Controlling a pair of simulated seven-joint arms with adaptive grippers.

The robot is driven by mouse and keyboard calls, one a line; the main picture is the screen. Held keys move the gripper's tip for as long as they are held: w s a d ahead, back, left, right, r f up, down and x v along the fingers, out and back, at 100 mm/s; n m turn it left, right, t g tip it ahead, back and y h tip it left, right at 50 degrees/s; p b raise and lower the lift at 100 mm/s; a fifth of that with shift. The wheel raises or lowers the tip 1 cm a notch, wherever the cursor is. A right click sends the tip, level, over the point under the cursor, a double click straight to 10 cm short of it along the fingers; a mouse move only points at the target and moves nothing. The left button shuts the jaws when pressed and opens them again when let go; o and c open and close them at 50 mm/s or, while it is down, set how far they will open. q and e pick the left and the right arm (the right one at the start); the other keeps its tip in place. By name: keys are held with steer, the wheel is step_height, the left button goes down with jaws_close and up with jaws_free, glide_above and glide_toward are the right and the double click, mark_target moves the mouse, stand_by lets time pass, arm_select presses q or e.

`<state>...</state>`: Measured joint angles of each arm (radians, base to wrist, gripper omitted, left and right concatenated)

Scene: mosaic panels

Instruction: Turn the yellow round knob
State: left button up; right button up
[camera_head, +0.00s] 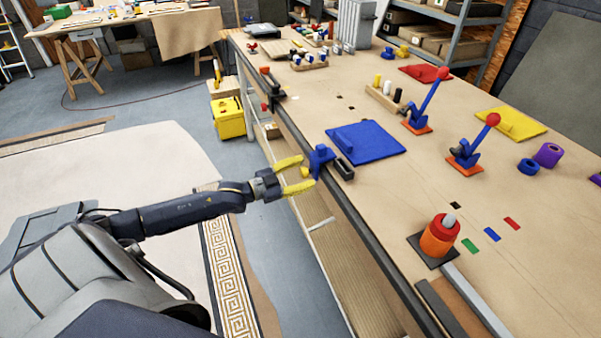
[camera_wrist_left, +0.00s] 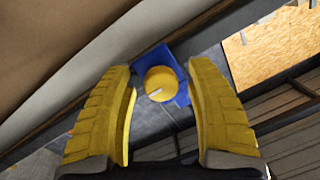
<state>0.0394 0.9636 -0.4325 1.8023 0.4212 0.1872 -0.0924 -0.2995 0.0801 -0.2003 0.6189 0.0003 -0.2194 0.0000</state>
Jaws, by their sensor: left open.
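The yellow round knob (camera_wrist_left: 160,84) sits on a blue mount (camera_wrist_left: 151,58) in the left wrist view, with a pale mark on its face. In the head view the knob (camera_head: 305,172) is small, on the near side of the blue mount (camera_head: 319,159) at the table edge. My left gripper (camera_head: 305,174) has yellow fingers and is open, pointing at the knob. In the left wrist view the fingers (camera_wrist_left: 163,100) stand on either side of the knob, and a gap shows on both sides. I cannot tell how far the fingertips are from it in depth. My right gripper is not in view.
The long wooden table (camera_head: 470,225) runs along the right. A blue panel (camera_head: 366,142) lies behind the mount. Two blue levers with red balls, one lever (camera_head: 428,101) farther back, and a red-orange cylinder (camera_head: 439,236) stand on it. Open floor lies left of the table.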

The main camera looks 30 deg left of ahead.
arm_select(q)
steer(key=shift+s, duration=0.1)
steer(key=v, duration=1.1)
steer(key=shift+s+a, duration=0.25)
steer(key=shift+s, duration=0.05)
stand_by(0.5)
